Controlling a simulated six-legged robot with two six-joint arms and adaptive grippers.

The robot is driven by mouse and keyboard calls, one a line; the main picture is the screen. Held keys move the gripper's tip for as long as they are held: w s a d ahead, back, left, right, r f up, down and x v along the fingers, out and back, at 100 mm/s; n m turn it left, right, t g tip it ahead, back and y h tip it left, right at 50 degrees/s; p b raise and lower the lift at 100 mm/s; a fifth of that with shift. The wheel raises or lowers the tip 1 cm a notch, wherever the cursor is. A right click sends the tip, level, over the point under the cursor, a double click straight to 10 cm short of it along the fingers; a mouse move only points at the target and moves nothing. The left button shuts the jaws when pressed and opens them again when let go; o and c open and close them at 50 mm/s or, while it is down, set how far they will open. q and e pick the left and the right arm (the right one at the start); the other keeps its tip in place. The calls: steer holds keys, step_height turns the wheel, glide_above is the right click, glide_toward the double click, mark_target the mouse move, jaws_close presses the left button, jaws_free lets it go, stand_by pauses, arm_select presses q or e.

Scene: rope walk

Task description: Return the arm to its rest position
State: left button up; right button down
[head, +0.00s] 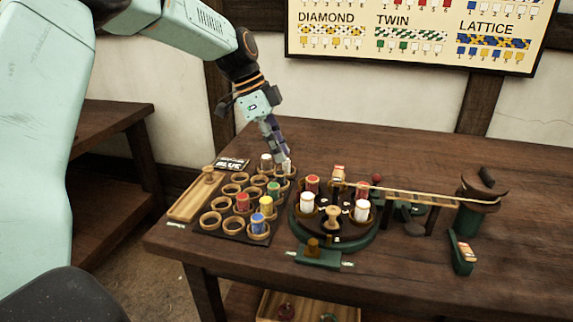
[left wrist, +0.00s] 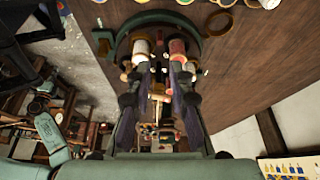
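My left arm comes in from the top left in the head view, and its gripper (head: 280,160) points down at the back right of the bobbin tray (head: 207,235). Its fingertips are close to a white bobbin (head: 287,168); whether they touch it I cannot tell from here. In the left wrist view the two fingers of my left gripper (left wrist: 162,75) stand apart with a gap between them, and nothing is clearly held. Beyond them are a white bobbin (left wrist: 141,47) and a red bobbin (left wrist: 177,47). My right gripper is not in view.
A round green stand (head: 330,240) with red and white bobbins is right of the tray. A cord runs from it to a post (head: 478,210). A wooden tray (head: 195,199) lies at left. The far right of the table (head: 520,200) is mostly clear.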

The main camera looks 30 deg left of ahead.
arm_select(q)
steer(key=shift+s+a+r, duration=0.1)
steer(key=shift+a+r, duration=0.15)
steer(key=shift+r, duration=0.35)
